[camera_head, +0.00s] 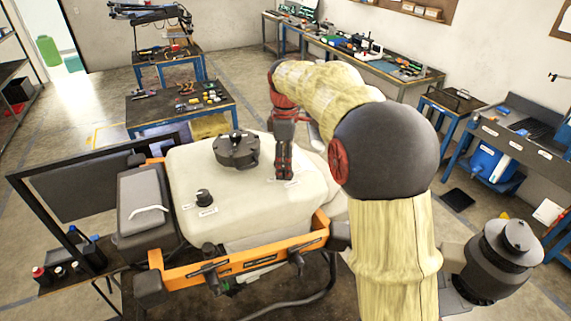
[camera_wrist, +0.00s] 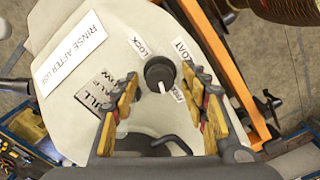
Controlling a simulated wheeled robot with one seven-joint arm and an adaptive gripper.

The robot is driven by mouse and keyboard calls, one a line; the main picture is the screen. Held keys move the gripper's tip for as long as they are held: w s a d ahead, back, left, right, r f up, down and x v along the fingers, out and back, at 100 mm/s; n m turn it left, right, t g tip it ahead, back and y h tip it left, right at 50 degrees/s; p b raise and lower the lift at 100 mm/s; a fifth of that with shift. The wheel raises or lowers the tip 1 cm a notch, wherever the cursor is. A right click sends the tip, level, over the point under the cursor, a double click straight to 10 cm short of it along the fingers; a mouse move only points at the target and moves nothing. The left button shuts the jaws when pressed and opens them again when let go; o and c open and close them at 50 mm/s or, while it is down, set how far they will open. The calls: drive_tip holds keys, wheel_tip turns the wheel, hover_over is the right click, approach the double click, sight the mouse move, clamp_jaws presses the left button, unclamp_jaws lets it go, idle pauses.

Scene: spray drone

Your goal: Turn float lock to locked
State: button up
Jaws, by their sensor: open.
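The float lock is a round black knob (camera_wrist: 158,72) with a white pointer line on the pale tank (camera_wrist: 75,40). Labels LOCK, FLOAT and FREE surround it in the wrist view. The pointer is turned toward the FREE label (camera_wrist: 179,95), away from the LOCK label (camera_wrist: 140,46). My gripper (camera_wrist: 160,82) is open, with one finger on each side of the knob in this view and a gap to each. I cannot tell its height above the knob. In the head view my gripper (camera_head: 284,172) points down over the tank's right part.
A large black cap (camera_head: 236,149) and a small black knob (camera_head: 203,197) stand on the tank (camera_head: 185,165) in the head view. An orange frame (camera_head: 240,262) edges the tank's front. A table with tools (camera_head: 160,112) stands behind.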

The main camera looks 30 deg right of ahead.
drive_tip(key=shift+c, duration=0.5)
drive_tip(key=c, duration=1.1)
drive_tip(key=shift+o, duration=0.2)
